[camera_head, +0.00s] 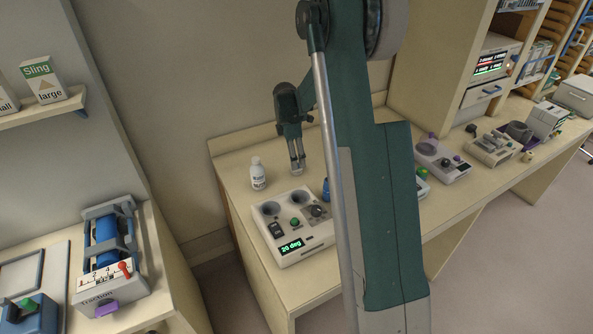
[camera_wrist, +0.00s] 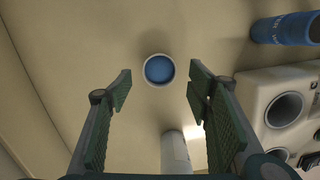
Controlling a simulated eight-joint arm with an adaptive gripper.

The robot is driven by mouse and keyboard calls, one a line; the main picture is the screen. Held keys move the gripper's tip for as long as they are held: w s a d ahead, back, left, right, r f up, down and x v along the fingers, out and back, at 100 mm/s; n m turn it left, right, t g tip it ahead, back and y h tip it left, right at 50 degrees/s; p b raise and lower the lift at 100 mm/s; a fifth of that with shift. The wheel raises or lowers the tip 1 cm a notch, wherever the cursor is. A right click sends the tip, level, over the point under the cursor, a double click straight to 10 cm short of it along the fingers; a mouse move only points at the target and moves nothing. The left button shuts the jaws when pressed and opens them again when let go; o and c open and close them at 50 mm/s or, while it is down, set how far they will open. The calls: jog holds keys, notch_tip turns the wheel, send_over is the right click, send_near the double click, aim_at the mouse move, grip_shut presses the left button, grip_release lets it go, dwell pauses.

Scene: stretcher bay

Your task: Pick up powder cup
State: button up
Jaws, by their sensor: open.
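The powder cup looks to be the small round white cup (camera_wrist: 158,70) with blue contents in the wrist view, standing upright on the counter. My gripper (camera_wrist: 160,80) is open, with its two green-padded fingers spread on the left and right of the cup in that picture; neither finger visibly touches it. In the head view my gripper (camera_head: 297,166) points down over the counter behind the white device. A small pale shape shows at its fingertips there, too small to tell clearly as the cup.
A white bottle (camera_head: 258,174) stands left of my gripper; a blue bottle (camera_head: 326,189) stands to the right, partly hidden by my arm. The white device (camera_head: 297,244) with two round wells and a "20 deg" display sits in front. A wall borders the counter (camera_head: 232,178) behind.

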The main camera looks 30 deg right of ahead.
jog(key=shift+f, duration=0.1)
jog(key=shift+d+f, duration=0.2)
jog(key=shift+f, duration=1.05)
jog(key=shift+d+f, duration=0.15)
jog(key=shift+f, duration=1.1)
jog(key=c, duration=1)
